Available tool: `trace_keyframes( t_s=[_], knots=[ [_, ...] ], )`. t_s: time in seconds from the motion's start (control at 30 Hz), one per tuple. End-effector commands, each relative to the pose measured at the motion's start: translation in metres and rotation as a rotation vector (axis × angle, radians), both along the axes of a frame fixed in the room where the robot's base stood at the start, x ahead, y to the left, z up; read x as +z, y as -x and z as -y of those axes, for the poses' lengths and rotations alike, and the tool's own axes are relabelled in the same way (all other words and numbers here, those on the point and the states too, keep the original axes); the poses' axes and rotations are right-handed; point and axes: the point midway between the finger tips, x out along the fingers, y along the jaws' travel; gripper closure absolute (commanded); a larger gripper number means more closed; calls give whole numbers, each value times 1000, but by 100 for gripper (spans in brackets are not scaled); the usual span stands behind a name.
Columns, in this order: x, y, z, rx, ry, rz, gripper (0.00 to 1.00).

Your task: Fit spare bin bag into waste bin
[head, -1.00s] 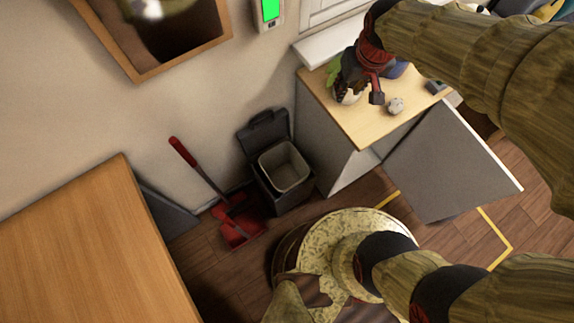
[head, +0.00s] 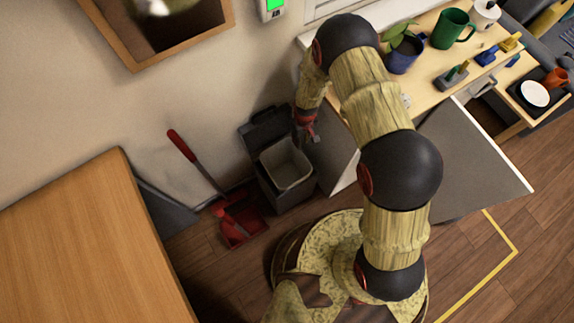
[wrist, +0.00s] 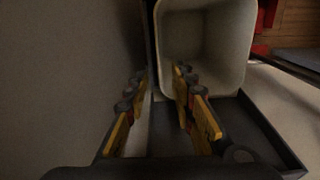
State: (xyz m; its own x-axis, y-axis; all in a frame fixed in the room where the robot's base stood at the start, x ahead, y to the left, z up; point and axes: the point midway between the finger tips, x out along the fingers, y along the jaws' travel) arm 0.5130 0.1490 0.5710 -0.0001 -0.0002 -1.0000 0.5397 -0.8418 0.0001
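The waste bin (head: 290,193) stands on the floor against the wall, dark outside with a pale inner bucket (head: 286,164) and its dark lid (head: 270,128) raised at the back. The bucket's inside looks empty in the wrist view (wrist: 205,45). My gripper (head: 312,135) is above the bin's right side, beside the counter. In the wrist view its yellow-padded fingers (wrist: 160,77) are apart, with nothing visible between them, over the bin's edge. I cannot make out a spare bin bag in either view.
The counter (head: 425,33) at right carries a plant pot (head: 402,55), a green mug (head: 452,28) and small tools. An open grey door panel (head: 470,165) juts out below it. A red dustpan (head: 240,225) stands left of the bin. A wooden table (head: 85,240) fills the lower left.

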Motion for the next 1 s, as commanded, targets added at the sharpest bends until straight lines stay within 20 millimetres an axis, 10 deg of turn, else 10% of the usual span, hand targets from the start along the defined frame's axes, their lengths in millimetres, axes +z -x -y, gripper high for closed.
trace_keyframes(
  t_s=[1.0],
  knots=[
    [-113, 8, 8, 26, 0, 0, 75]
  ],
)
